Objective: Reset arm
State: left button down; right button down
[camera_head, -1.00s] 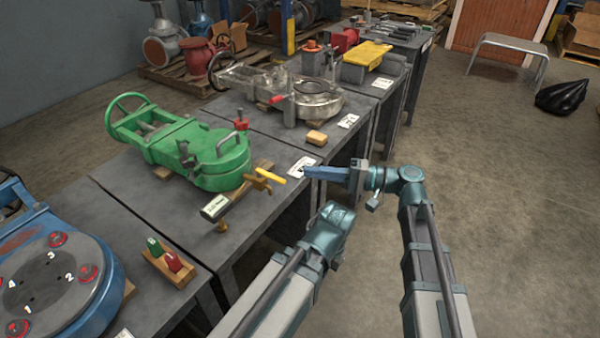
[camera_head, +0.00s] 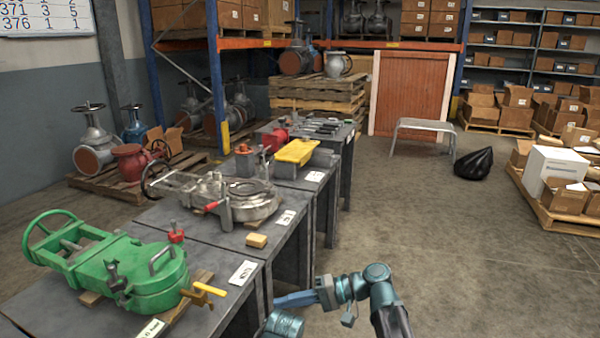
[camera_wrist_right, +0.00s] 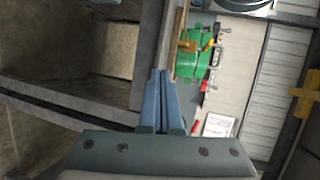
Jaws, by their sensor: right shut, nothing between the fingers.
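My right gripper (camera_head: 294,299) is at the bottom of the head view, pointing left, with its blue fingers together and empty. It is beside the front edge of the near bench, in front of the green valve (camera_head: 120,268). In the right wrist view my right gripper (camera_wrist_right: 160,74) is shut, its two fingers side by side with nothing between them. The green valve also shows beyond the tips there (camera_wrist_right: 190,58). A teal part of my other arm shows at the bottom edge of the head view; its gripper is not visible.
Dark benches run away in a row, bearing the green valve, a silver valve (camera_head: 240,200), a yellow item (camera_head: 296,151) and a sponge-like block (camera_head: 257,240). Open floor lies to the right, with a metal stool (camera_head: 423,128), a black bag (camera_head: 474,164) and pallets of boxes.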

jog(key=s+d+f+t+h, duration=0.1)
jog(key=s+d+f+h, duration=0.1)
jog(key=d+f+h, duration=0.3)
jog(key=s+d+f+h, duration=0.2)
jog(key=f, duration=0.4)
jog(key=s+d+f+h, duration=0.1)
jog(key=d+f+h, duration=0.25)
jog(key=d, duration=0.35)
jog(key=s+d+f+h, duration=0.2)
jog(key=d+h, duration=0.3)
jog(key=d, duration=0.2)
jog(key=s+a+r+n+p, duration=0.1)
jog(key=s+a+n, duration=0.1)
jog(key=a, duration=0.3)
jog(key=s+a+r+n, duration=0.1)
jog(key=s+a, duration=0.2)
jog(key=a, duration=0.3)
notch_tip(320, 180, up, 38)
jog(key=p, duration=3.8)
jog(key=shift+f+h, duration=0.25)
jog(key=shift+h, duration=0.1)
jog(key=shift+s, duration=0.1)
